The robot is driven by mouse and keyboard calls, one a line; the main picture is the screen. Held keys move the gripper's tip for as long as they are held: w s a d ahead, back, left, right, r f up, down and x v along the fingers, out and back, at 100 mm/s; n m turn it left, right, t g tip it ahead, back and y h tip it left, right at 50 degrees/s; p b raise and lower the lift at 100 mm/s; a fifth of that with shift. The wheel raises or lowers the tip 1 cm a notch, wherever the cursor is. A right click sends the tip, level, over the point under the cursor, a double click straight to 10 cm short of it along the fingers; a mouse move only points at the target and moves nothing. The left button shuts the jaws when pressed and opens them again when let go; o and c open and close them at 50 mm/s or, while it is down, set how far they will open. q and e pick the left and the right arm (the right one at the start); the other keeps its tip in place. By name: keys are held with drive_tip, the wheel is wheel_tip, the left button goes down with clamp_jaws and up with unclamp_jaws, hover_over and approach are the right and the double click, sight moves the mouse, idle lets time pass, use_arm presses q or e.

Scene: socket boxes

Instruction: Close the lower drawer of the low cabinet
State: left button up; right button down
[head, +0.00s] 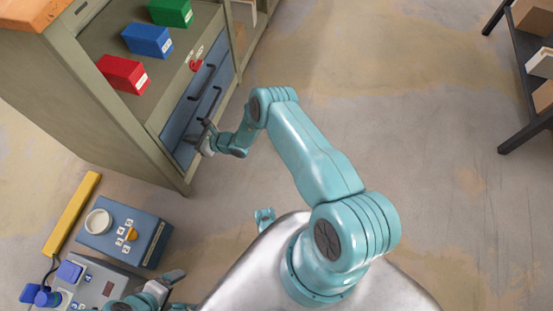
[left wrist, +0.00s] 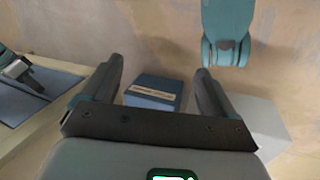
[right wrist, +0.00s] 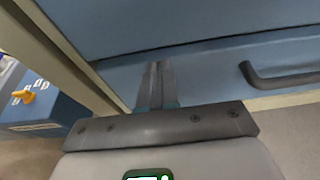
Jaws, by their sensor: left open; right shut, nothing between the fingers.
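The low cabinet (head: 100,115) stands at the upper left in the head view, with blue drawer fronts and dark bar handles on its right side. The lower drawer (right wrist: 215,75) shows in the right wrist view as a blue front with a dark handle (right wrist: 280,78), below a larger blue front (right wrist: 150,20). My right gripper (head: 209,141) is shut and empty at the lower drawer front, left of the handle in its wrist view (right wrist: 158,68). I cannot tell whether the fingertips touch it or how far the drawer stands out. My left gripper (head: 178,290) is open and empty, low, away from the cabinet.
Red (head: 122,74), blue (head: 147,40) and green (head: 171,12) boxes stand on the cabinet's shelf surface. A blue box with an orange knob (head: 125,232) and a grey socket box (head: 98,282) lie on the floor at lower left. A dark rack (head: 527,130) stands at right. The middle floor is clear.

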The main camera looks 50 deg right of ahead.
drive_tip(key=shift+w+a+r, duration=0.1)
drive_tip(key=shift+w+r, duration=0.2)
drive_tip(key=shift+r, duration=0.05)
use_arm(q)
wheel_tip(320, 180, up, 6)
drive_tip(key=s+d+p, duration=0.1)
drive_tip(key=p, duration=0.5)
drive_tip(key=shift+s+d+m+g+p, duration=0.2)
drive_tip(key=shift+m+g+p, duration=0.1)
drive_tip(key=shift+p, duration=0.1)
use_arm(e)
drive_tip(key=v, duration=1.6)
drive_tip(key=shift+s+d+f, duration=0.2)
drive_tip(key=shift+s+f, duration=0.1)
drive_tip(key=shift+s, duration=0.15)
